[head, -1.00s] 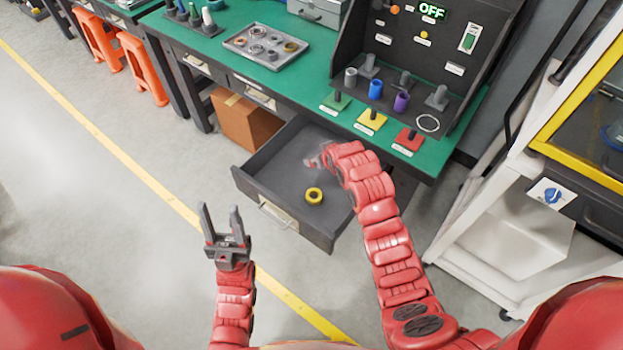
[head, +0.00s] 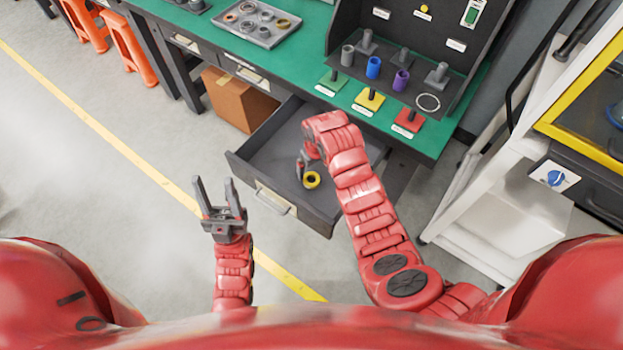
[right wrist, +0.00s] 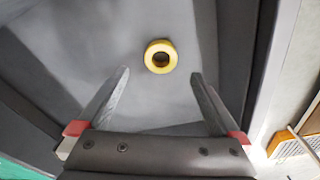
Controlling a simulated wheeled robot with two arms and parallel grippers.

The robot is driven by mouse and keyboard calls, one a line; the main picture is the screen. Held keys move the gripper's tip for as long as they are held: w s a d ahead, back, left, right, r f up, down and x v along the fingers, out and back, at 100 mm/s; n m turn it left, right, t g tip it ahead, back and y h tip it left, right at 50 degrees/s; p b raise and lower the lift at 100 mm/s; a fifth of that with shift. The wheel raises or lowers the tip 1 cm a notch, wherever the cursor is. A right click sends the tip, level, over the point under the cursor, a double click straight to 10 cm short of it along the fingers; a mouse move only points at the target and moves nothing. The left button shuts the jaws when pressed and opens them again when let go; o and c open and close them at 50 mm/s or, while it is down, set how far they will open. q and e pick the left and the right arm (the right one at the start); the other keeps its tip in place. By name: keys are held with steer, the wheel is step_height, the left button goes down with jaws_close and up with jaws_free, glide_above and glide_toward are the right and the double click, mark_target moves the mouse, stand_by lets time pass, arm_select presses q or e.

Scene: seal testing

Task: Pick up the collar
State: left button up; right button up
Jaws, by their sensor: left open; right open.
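The collar is a yellow ring (head: 312,180) with a dark hole, lying flat on the floor of the open grey drawer (head: 262,158). In the right wrist view the collar (right wrist: 160,56) lies just beyond the fingertips, centred between them. My right gripper (head: 303,172) points down into the drawer beside the collar; its fingers, seen in the right wrist view (right wrist: 158,82), are apart with nothing between them. My left gripper (head: 214,184) is open and empty above the floor, left of the drawer.
The green bench (head: 310,90) stands behind the drawer, with a tray of rings (head: 257,38) and a rack of coloured cylinders (head: 373,68). A cardboard box (head: 240,100) sits left of the drawer. A white cart (head: 500,200) stands on the right.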

mark_target(311, 181)
steer(key=shift+w+a+f, duration=0.1)
steer(key=shift+w+f, duration=0.05)
steer(key=shift+f, duration=0.8)
steer(key=shift+a+f+p, duration=0.1)
steer(key=shift+f+p, duration=0.45)
steer(key=shift+f, duration=0.9)
steer(key=shift+w+a+f, duration=0.1)
steer(key=shift+w+f, duration=0.1)
steer(key=shift+f, duration=1)
jaws_close()
